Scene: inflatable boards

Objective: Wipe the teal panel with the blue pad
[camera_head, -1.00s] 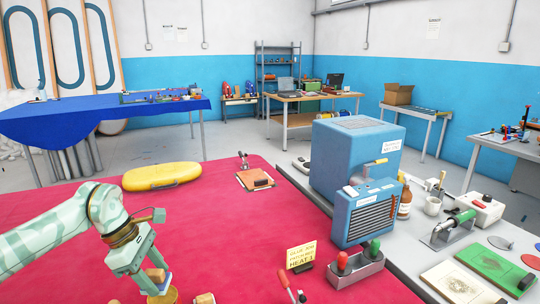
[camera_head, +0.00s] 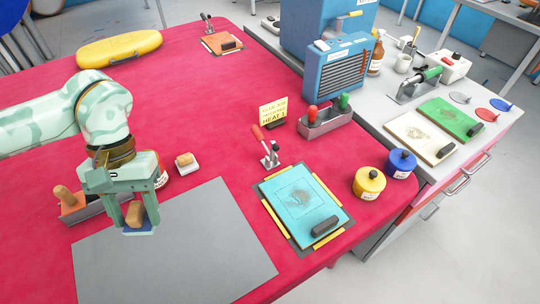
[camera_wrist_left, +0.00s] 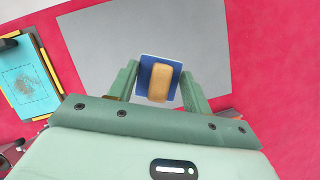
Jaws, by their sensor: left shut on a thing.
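The blue pad (camera_head: 139,230) is a small flat square with a tan wooden grip block. My left gripper (camera_head: 135,215) is shut on that block, with the blue face underneath. The pad shows between the fingers in the left wrist view (camera_wrist_left: 158,80), over a grey sheet. The teal panel (camera_head: 285,190) lies to the right of the gripper on the red table, on a dark board with yellow edge strips. It bears a brownish smudge and a black block near its front corner. Part of the teal panel (camera_wrist_left: 25,85) shows at the left of the wrist view. My right gripper is out of view.
The grey sheet (camera_head: 190,255) lies flat at the table's front. A red-handled clamp (camera_head: 268,150) stands behind the teal panel. Yellow (camera_head: 369,184) and blue (camera_head: 400,163) tins stand right of it. The red cloth's middle is mostly clear.

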